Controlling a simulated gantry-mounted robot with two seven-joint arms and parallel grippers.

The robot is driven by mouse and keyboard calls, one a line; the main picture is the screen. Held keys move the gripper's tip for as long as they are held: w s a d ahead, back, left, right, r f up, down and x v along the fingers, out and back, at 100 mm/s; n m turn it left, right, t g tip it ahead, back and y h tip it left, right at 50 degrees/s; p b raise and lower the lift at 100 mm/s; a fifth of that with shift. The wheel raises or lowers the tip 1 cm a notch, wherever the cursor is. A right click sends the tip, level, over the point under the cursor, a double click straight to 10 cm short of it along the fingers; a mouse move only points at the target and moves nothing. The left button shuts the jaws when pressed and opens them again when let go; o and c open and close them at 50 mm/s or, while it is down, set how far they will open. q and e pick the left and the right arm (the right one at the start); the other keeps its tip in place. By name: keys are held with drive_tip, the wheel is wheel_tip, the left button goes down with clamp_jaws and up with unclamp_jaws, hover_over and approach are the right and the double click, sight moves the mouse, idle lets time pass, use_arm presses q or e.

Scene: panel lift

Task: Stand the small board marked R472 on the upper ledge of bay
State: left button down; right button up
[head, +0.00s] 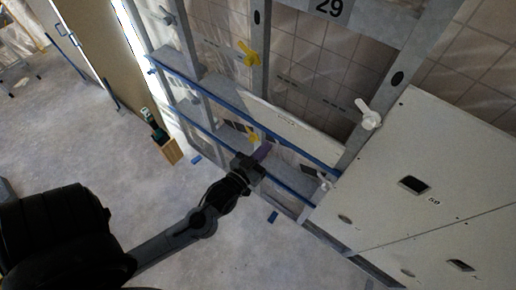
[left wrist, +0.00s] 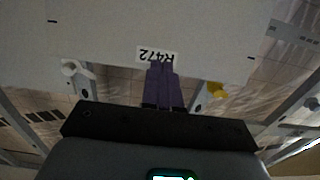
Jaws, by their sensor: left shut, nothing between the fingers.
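The white board marked R472 (left wrist: 95,25) fills the upper part of the left wrist view, its label upside down there. In the head view a long pale board (head: 275,117), seemingly the same one, sits along the blue-edged upper ledge (head: 308,157) of the bay under the sign 29 (head: 329,7). Whether its lower edge rests fully on the ledge is hidden. My left gripper (head: 264,150) is shut and empty just in front of it. Its purple fingers (left wrist: 163,84) overlap the label's edge in the wrist view; I cannot tell whether they touch. My right gripper is not in view.
Metal studs carry yellow clips (head: 249,54) and a white clip (head: 368,115). A lower blue rail (head: 215,137) runs below the ledge. White panels with dark latches (head: 413,184) close the right side. A small wooden box (head: 171,151) stands on the floor; the floor at left is mostly clear.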

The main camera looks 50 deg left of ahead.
sight(287, 124)
use_arm(q)
drive_tip(key=shift+b+x, duration=1.2)
drive_tip(key=shift+x, duration=2.45)
drive_tip(key=shift+w, duration=0.1)
drive_tip(key=shift+w, duration=0.15)
drive_tip(key=shift+w, duration=0.25)
drive_tip(key=shift+x, duration=2.25)
drive_tip(key=shift+b+x, duration=0.5)
drive_tip(key=shift+x, duration=1.45)
